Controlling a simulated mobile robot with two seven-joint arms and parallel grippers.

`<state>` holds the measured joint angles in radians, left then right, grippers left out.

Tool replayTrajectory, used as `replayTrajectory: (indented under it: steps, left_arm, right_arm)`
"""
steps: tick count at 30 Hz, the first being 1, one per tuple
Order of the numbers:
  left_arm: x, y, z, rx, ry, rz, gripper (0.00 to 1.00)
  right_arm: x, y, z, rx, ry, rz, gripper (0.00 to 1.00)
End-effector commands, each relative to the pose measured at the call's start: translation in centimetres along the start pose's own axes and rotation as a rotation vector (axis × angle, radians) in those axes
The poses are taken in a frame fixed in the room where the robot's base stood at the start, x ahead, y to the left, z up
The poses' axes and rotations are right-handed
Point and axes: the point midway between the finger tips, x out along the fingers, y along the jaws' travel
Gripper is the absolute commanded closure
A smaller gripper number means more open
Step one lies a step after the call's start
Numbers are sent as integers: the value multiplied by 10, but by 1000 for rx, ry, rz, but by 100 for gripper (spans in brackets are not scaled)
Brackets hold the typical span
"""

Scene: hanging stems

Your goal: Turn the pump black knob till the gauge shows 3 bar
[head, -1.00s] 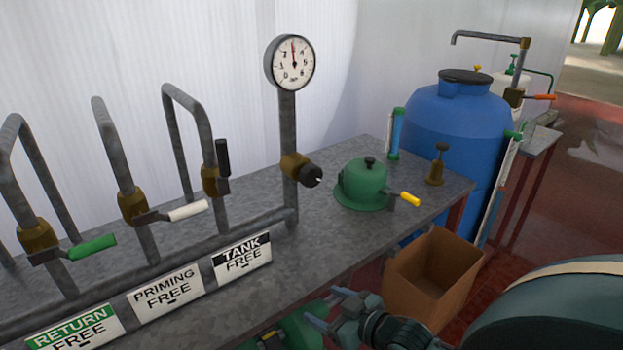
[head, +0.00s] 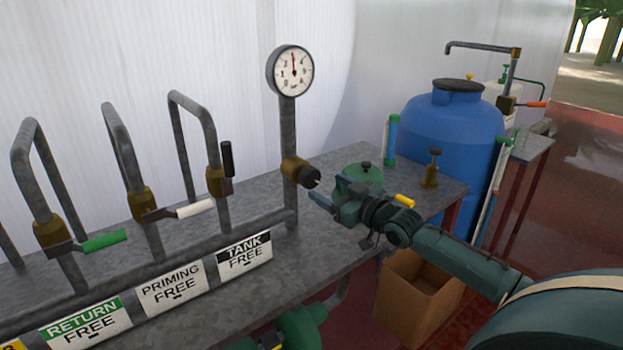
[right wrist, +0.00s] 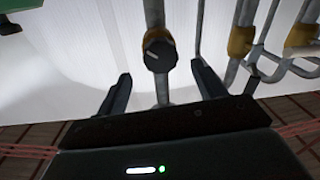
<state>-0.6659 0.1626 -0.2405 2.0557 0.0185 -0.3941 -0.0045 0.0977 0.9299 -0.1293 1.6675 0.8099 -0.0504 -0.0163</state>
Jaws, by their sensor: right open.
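The black knob (head: 311,175) sits on a brass valve (head: 291,169) low on the gauge's grey post. It also shows in the right wrist view (right wrist: 160,52), ahead of and between the spread fingers. The round white gauge (head: 293,72) tops the post; its red needle points almost straight up, between the 2 and the 4. My right gripper (head: 332,190) is open and empty, just right of and below the knob, apart from it in the head view. The open fingers also show in the right wrist view (right wrist: 161,75). My left gripper is not in view.
A green round-lidded fitting (head: 363,176) with a yellow handle is partly hidden behind my right gripper. Pipes with green (head: 104,241), white (head: 195,208) and black (head: 227,160) handles stand left. A blue tank (head: 455,135) and cardboard box (head: 415,300) are right.

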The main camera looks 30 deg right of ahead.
Motion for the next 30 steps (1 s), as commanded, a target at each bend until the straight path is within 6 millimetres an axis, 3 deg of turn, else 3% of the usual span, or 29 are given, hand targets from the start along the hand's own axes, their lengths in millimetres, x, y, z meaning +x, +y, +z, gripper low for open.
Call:
replayTrajectory:
  steps: [9,15,28,30]
  left_arm:
    - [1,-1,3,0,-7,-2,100]
    - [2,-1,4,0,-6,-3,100]
    - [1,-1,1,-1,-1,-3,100]
    - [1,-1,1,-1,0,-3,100]
  right_arm:
    - [45,0,-2,-1,2,1,31]
    - [63,0,0,1,1,0,31]
    - [70,0,0,-1,-1,0,31]
    - [70,0,0,-1,-1,0,35]
